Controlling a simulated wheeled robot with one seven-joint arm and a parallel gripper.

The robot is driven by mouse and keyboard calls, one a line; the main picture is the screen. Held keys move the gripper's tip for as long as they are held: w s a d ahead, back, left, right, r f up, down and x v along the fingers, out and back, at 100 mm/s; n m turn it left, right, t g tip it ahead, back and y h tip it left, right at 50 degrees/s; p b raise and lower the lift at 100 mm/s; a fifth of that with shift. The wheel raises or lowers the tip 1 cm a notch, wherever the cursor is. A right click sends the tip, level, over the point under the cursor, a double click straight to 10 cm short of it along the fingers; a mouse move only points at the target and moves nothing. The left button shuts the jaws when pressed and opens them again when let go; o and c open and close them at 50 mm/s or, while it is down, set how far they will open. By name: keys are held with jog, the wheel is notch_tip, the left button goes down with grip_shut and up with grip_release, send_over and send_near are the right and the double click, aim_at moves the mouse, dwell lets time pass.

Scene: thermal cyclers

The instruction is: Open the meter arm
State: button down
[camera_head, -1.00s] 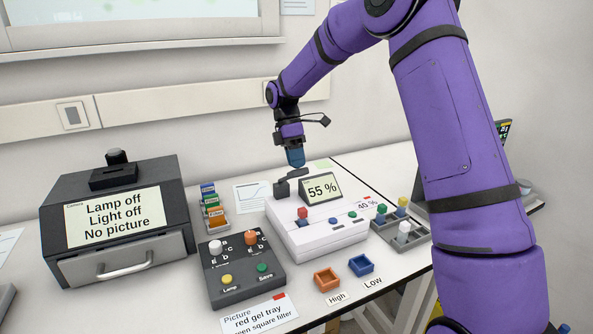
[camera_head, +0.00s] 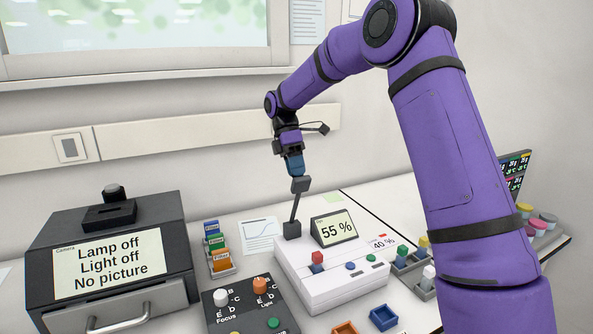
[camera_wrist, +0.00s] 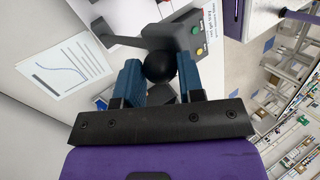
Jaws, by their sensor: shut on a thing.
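The meter (camera_head: 340,275) is a white box with a small screen reading 55 %. Its dark meter arm (camera_head: 296,208) rises steeply from a dark hinge block (camera_head: 292,230) at the box's back left corner, leaning slightly right. A dark grey head (camera_head: 301,184) tops the arm. My gripper (camera_head: 297,175) is at this head from above and shut on it. In the wrist view my two blue fingers (camera_wrist: 160,85) stand either side of dark parts. A black ball (camera_wrist: 160,66) shows between them; I cannot tell which part it belongs to.
A dark camera box (camera_head: 110,245) stands left, with a filter rack (camera_head: 217,250) beside it. A knob panel (camera_head: 245,305) is in front. Orange (camera_head: 344,328) and blue (camera_head: 383,318) trays lie near the front edge. The wall is behind.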

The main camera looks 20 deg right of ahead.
jog(key=shift+w+f, duration=0.15)
jog(key=shift+f, duration=0.35)
jog(key=c, duration=1)
grip_release()
jog(key=shift+c, duration=0.2)
jog(key=shift+o, duration=1.4)
jog(key=shift+w+f, duration=0.2)
jog(key=shift+w, duration=0.05)
jog(key=shift+r, duration=0.25)
jog(key=v, duration=1)
jog(key=shift+r, duration=0.4)
jog(key=shift+w, duration=0.1)
